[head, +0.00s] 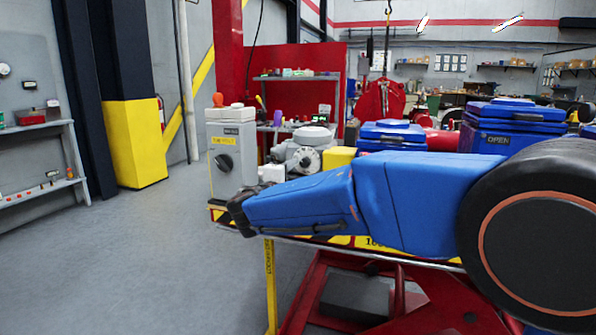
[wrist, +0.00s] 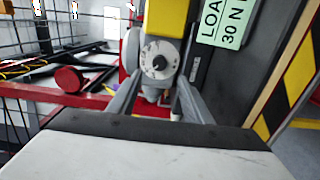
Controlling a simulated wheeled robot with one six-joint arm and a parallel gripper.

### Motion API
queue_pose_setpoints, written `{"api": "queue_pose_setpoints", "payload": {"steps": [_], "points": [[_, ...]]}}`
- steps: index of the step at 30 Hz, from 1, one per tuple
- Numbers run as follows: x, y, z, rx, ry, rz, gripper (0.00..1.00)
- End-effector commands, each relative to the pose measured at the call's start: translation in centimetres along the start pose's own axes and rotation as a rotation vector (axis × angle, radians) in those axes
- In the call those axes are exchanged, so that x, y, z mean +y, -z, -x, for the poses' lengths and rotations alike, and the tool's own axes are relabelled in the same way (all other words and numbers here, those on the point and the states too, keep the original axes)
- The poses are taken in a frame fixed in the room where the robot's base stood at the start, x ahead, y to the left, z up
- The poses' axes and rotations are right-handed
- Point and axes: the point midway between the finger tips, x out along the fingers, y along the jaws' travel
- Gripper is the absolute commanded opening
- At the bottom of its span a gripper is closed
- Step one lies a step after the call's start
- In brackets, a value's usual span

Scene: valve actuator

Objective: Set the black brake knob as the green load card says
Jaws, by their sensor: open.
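In the wrist view a round pale dial (wrist: 159,57) with marks round its face and a small dark centre sits below a yellow block; I cannot tell whether the dark centre is the brake knob. The green load card (wrist: 222,22) is cut off by the top edge; "LOA" and "30 N" show. My gripper (wrist: 160,80) is open, its two grey fingers reaching toward the dial, one on each side in the picture; contact cannot be told. In the head view my gripper (head: 239,212) is a dark shape at the end of my blue arm, its fingers unclear.
A grey cabinet (head: 215,180) with a black rotary knob (head: 224,162) and yellow label stands behind my gripper. A pale machine with a round flange (head: 305,158) and a yellow block (head: 340,157) are to its right. Blue crates (head: 515,125) stand farther right. The left floor is clear.

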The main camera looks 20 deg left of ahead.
Motion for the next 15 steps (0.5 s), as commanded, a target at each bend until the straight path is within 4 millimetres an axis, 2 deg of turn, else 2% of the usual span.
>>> {"api": "queue_pose_setpoints", "payload": {"steps": [1, 6, 10, 15], "points": [[0.1, 0.1, 1.1, 0.002, -0.001, 0.0, 0.45], [0.0, 0.1, 4.0, 0.001, 0.0, 0.0, 0.45], [0.0, 0.1, 5.5, 0.001, 0.0, 0.0, 0.45], [0.0, 0.0, 6.3, 0.0, 0.0, 0.0, 0.45]]}}
